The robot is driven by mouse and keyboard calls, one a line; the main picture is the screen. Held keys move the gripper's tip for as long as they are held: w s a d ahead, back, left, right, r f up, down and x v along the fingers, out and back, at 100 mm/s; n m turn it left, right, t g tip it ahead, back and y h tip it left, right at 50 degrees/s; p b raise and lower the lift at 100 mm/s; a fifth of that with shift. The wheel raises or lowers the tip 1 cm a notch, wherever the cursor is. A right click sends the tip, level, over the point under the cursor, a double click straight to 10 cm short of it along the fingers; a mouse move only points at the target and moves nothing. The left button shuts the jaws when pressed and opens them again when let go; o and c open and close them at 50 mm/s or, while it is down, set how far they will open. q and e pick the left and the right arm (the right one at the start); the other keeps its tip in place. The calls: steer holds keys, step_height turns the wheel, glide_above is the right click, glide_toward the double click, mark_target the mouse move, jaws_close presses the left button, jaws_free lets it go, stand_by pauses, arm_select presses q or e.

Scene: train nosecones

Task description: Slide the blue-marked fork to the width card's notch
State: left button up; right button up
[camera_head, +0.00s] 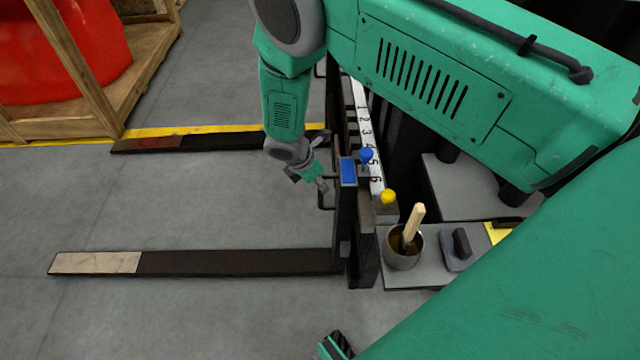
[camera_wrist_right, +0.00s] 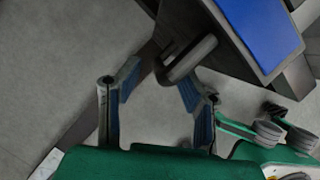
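In the head view, the blue-marked fork (camera_head: 235,262) is the nearer dark fork, with a pale tip. Its upright bears a blue plate (camera_head: 348,171), also large in the right wrist view (camera_wrist_right: 262,32). A blue-topped pin (camera_head: 366,156) stands beside a white numbered strip (camera_head: 364,130). My right gripper (camera_head: 318,180) is by the upright's side handle. In the wrist view, its fingers (camera_wrist_right: 155,78) are apart, with the dark handle (camera_wrist_right: 190,60) close to the right fingertip; contact is unclear. My left gripper (camera_head: 335,346) is cut off at the bottom. I cannot identify the width card for certain.
The other fork (camera_head: 225,142), with a reddish tip, lies farther back by a yellow floor line. A yellow knob (camera_head: 388,197) stands near the strip's end. A shelf holds a metal cup (camera_head: 403,252), a grey block (camera_head: 458,250) and a partly hidden yellow card (camera_head: 497,232).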

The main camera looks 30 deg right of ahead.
steer(key=v, duration=0.9)
steer(key=shift+a+r, duration=0.25)
steer(key=shift+r, duration=0.1)
